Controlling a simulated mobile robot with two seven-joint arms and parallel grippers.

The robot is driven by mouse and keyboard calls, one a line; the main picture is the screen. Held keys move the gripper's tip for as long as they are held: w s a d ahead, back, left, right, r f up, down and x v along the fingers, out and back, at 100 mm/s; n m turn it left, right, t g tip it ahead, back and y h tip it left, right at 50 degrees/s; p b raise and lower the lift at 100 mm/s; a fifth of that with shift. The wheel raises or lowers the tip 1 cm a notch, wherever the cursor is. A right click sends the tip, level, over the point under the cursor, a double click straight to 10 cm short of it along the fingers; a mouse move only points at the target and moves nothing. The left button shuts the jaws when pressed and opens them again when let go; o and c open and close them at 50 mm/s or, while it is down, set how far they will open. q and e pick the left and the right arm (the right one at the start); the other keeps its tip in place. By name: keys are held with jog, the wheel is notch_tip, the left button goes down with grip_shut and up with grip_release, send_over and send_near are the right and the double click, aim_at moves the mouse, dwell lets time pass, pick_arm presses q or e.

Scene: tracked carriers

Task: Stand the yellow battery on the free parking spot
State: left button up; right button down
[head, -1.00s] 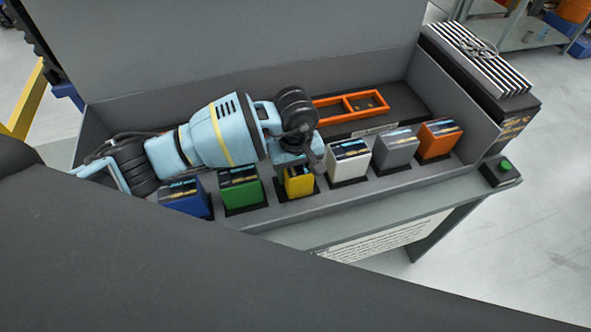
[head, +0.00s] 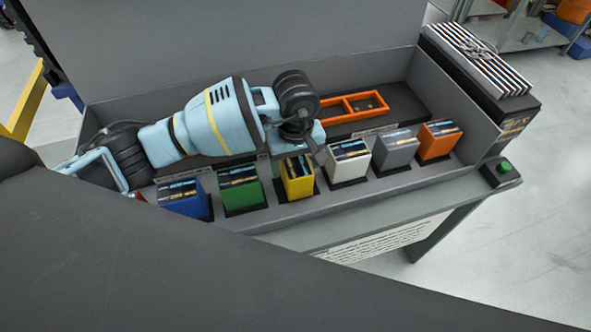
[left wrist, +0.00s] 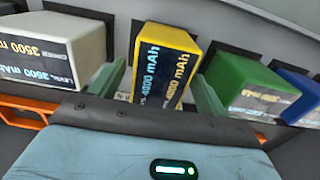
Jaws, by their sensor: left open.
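The yellow battery (head: 297,182) stands upright in a dark slot of the front row, between the green battery (head: 240,188) and the white battery (head: 347,163). My left gripper (head: 318,152) is just behind and above it in the head view, partly hidden by its own wrist. In the left wrist view the yellow battery (left wrist: 160,62) lies between the two open green fingers of the left gripper (left wrist: 161,86), one on each side. I cannot tell whether they touch it. I cannot make out a free parking spot for certain. My right gripper is not in view.
A blue battery (head: 184,198) stands left of the green one; a grey battery (head: 396,152) and an orange battery (head: 440,140) stand right of the white one. An orange two-cell frame (head: 350,97) lies behind the row. Grey walls enclose the bench's back and right end.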

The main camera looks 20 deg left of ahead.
pick_arm(q)
notch_tip(320, 180, up, 8)
jog(key=shift+r, duration=0.25)
jog(key=shift+f, duration=0.1)
